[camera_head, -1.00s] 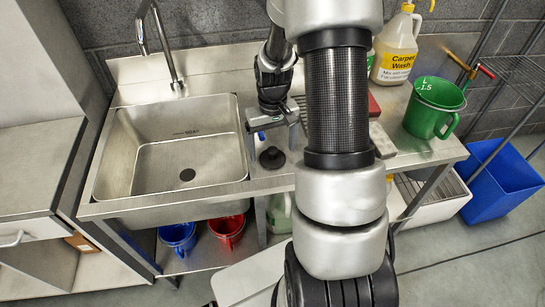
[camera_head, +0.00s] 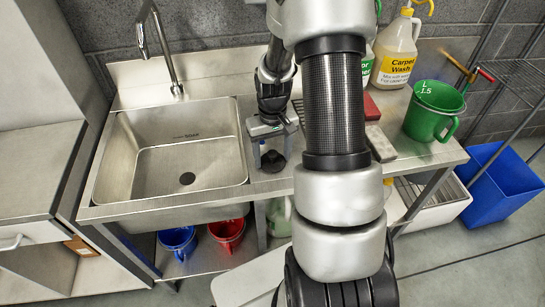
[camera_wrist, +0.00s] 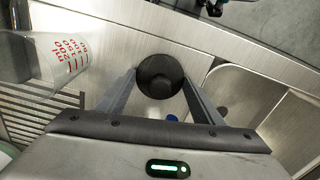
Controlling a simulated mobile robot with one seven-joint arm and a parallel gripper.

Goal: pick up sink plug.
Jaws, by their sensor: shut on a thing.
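The sink plug (camera_head: 273,162) is a small black round piece on the steel counter just right of the sink. In the wrist view the plug (camera_wrist: 160,77) sits between the ends of the two grey fingers. My gripper (camera_head: 272,150) points down over the plug, with its fingers closed against the plug's sides; it also shows in the wrist view (camera_wrist: 159,78). In the head view the gripper hides part of the plug. I cannot tell whether the plug's base touches the counter.
The steel sink (camera_head: 185,160) is left of the gripper. A sponge-like grey block (camera_head: 380,143), a green jug (camera_head: 432,110) and a Carpet Wash bottle (camera_head: 396,55) stand to the right. A clear measuring cup (camera_wrist: 62,60) shows in the wrist view.

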